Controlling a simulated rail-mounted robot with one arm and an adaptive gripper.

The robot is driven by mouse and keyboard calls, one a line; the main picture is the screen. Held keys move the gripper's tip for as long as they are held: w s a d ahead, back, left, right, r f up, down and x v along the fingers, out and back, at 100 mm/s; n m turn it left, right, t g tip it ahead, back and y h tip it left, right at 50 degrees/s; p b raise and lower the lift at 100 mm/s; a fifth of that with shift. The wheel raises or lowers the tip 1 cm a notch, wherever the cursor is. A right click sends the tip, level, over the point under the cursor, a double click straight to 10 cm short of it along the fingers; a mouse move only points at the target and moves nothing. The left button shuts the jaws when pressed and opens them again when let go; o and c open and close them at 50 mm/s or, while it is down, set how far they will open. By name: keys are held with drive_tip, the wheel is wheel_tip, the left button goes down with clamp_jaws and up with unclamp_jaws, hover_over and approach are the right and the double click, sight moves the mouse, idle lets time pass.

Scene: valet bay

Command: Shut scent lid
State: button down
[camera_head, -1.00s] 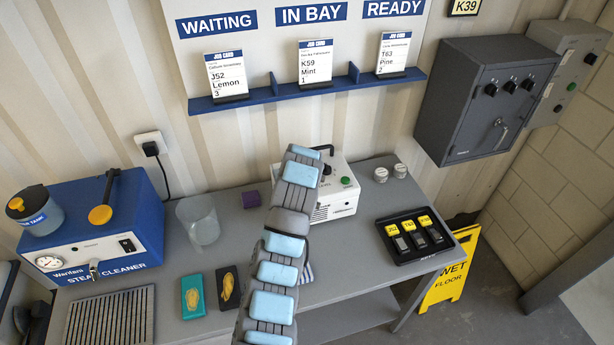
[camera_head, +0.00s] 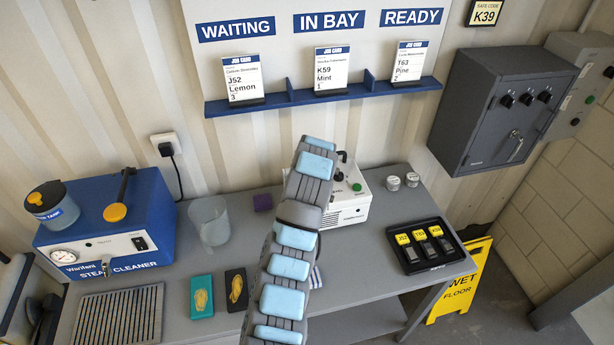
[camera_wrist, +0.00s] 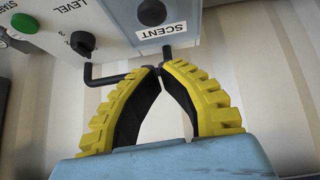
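The white scent machine (camera_head: 344,214) stands at the back of the bench, partly hidden behind my arm. In the wrist view its panel shows a green button, a LEVEL knob and a grey part labelled SCENT (camera_wrist: 162,28) with a round black knob (camera_wrist: 151,12). A bent black bar (camera_wrist: 108,79) sticks out beside that label. My gripper (camera_wrist: 159,71) has its yellow fingertips together at the bar, near its corner by the SCENT label. I cannot tell whether the bar is pinched between them. The lid's angle is not clear. In the head view my arm hides the gripper.
A blue steam cleaner (camera_head: 112,231) and a clear jug (camera_head: 209,222) stand left. A black key tray (camera_head: 427,262) and two small tins (camera_head: 402,181) are right of the machine. A job-card shelf (camera_head: 318,95) and a grey safe (camera_head: 497,112) hang on the wall behind.

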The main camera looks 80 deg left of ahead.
drive_tip(key=shift+d+r, duration=0.15)
drive_tip(key=shift+r, duration=0.35)
drive_tip(key=v, duration=0.9)
drive_tip(key=shift+s+b, duration=0.15)
drive_tip(key=shift+b, duration=0.2)
drive_tip(key=shift+d+f, duration=0.1)
drive_tip(key=shift+d, duration=0.05)
